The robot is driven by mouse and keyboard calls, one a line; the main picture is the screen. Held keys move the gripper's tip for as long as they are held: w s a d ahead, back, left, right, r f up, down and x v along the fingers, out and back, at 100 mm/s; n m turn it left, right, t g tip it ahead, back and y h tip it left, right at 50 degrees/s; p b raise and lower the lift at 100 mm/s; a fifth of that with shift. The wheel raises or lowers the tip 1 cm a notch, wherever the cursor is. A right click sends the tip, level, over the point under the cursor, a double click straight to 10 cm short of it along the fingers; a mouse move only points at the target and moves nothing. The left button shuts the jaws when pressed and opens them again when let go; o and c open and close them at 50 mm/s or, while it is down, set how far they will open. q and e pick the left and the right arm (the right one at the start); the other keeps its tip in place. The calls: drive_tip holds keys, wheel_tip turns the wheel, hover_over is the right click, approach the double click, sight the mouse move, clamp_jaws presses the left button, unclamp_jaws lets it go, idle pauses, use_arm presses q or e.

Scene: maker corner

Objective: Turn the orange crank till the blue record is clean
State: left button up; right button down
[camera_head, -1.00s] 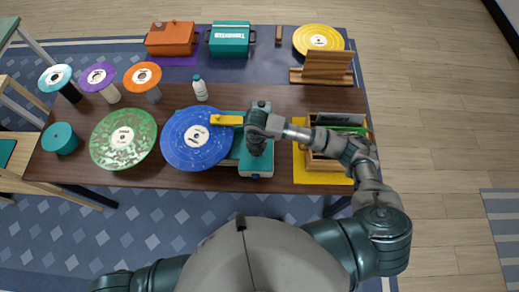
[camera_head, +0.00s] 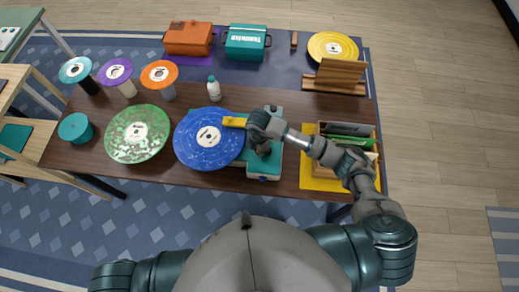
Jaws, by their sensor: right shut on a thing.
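The blue record (camera_head: 190,138), with pale specks and a white label, lies flat on the teal machine (camera_head: 263,168). A yellow arm (camera_head: 234,122) of the machine reaches over the record's right edge. My right gripper (camera_head: 262,149) is over the machine, just right of the record, pointing down and shut. The orange crank cannot be made out; my gripper and wrist cover that spot, so the crank in its grip is hidden. My left gripper is out of view.
A speckled green record (camera_head: 138,135) lies left of the blue one. A white bottle (camera_head: 214,89) stands behind. Records on stands are at the back left. A wooden crate of sleeves (camera_head: 322,166) on a yellow mat (camera_head: 318,185) is at the right, under my forearm.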

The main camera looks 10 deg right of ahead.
drive_tip(key=shift+w+r+m, duration=0.15)
drive_tip(key=shift+w+m, duration=0.15)
drive_tip(key=shift+m, duration=0.2)
drive_tip(key=c, duration=1.1)
unclamp_jaws()
drive_tip(key=shift+o, duration=0.2)
drive_tip(key=shift+s, duration=0.1)
wheel_tip(320, 180, up, 12)
